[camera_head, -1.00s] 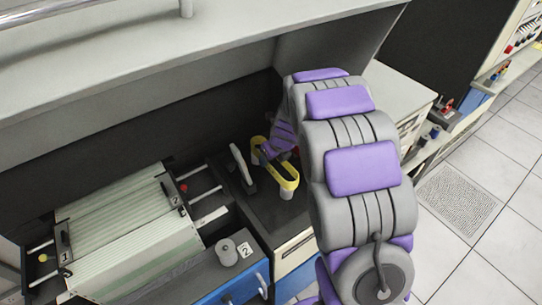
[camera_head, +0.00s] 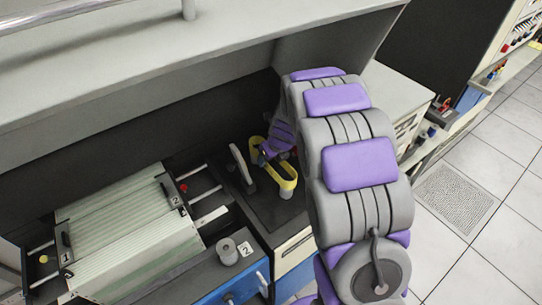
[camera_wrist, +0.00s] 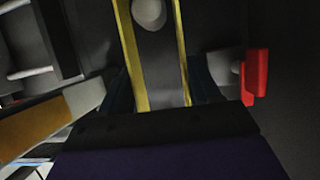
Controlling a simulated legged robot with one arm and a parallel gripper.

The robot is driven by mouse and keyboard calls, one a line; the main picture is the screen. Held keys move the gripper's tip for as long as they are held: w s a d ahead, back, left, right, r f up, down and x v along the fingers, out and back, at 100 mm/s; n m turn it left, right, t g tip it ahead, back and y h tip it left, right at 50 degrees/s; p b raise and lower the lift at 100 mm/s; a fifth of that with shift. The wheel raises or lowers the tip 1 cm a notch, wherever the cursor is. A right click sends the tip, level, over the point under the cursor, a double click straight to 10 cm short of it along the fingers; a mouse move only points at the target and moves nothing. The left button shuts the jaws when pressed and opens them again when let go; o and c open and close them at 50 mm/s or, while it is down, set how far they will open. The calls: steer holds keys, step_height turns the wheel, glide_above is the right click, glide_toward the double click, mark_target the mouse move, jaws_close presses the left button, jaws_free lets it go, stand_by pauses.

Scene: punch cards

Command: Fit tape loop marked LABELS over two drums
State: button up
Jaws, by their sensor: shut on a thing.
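The yellow tape loop (camera_head: 289,182) is a long oval band above the dark deck right of the roller unit. My gripper (camera_head: 272,150) is shut on its far part. In the wrist view, the two long sides of the loop (camera_wrist: 180,50) run away from my jaws. A pale drum (camera_head: 286,193) stands at the loop's near end. A round pale top (camera_wrist: 149,13) shows between the two strands in the wrist view. I cannot tell how far the loop sits down around it. My gripper hides the far end and any second drum there. No LABELS marking is readable.
A pale upright lever (camera_head: 241,166) stands close left of the loop. A ribbed roller unit (camera_head: 125,225) lies further left. A grey knob (camera_head: 227,251) is at the front. A shelf (camera_head: 130,65) overhangs the back. A red part (camera_wrist: 256,77) shows at right in the wrist view.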

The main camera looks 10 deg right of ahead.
mark_target(269, 175)
steer(key=shift+a+f, duration=0.2)
steer(key=shift+a, duration=0.2)
steer(key=shift+f, duration=0.1)
steer(key=shift+d+f, duration=0.15)
steer(key=shift+f, duration=0.05)
steer(key=shift+a+f+p, duration=0.25)
steer(key=shift+f+p, duration=0.05)
steer(key=shift+d+f, duration=0.15)
steer(key=shift+f, duration=0.35)
steer(key=shift+d+f, duration=0.15)
steer(key=shift+f, duration=0.35)
stand_by(0.9)
steer(key=shift+f+p, duration=0.45)
steer(key=shift+f, duration=0.75)
stand_by(0.7)
steer(key=o, duration=1.1)
